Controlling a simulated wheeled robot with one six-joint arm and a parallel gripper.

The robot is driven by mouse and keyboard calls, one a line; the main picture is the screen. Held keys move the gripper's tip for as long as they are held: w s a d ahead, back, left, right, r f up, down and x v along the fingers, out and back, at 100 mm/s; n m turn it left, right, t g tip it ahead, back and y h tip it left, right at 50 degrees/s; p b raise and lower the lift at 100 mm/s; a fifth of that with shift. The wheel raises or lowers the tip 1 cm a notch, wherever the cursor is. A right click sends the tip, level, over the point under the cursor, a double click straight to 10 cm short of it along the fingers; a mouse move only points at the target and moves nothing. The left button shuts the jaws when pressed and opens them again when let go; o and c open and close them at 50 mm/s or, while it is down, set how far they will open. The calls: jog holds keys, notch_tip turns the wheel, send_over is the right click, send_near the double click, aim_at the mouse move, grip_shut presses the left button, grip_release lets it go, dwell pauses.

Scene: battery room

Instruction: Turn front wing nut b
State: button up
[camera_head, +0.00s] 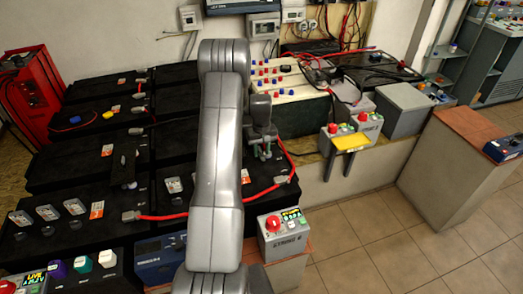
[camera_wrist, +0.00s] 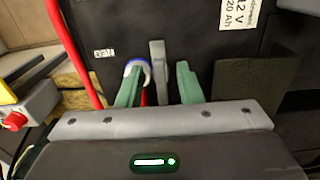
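My gripper (camera_wrist: 158,76) has two green fingers, spread apart over the black battery (camera_wrist: 225,80) in the wrist view. A narrow grey upright piece (camera_wrist: 157,53) stands between the fingers, with a gap on each side. A blue and white rounded part (camera_wrist: 139,67) shows at the left fingertip; I cannot tell whether they touch. Which of these parts is front wing nut b is not clear. In the head view my gripper (camera_head: 265,150) is above the front right battery (camera_head: 265,200), and the arm hides much around it.
A red cable (camera_wrist: 73,55) runs left of the fingers. A grey box with a red button (camera_head: 283,232) stands just in front, and a grey box with a yellow cover (camera_head: 350,142) stands to the right. The tiled floor (camera_head: 365,240) is clear.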

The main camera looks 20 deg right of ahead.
aim_at(261, 153)
notch_tip(261, 153, up, 14)
jog(key=b, duration=0.1)
dwell(0.5)
jog(key=shift+f, duration=0.15)
notch_tip(261, 153, down, 14)
jog(key=shift+r+p, duration=0.15)
jog(key=shift+p, duration=0.55)
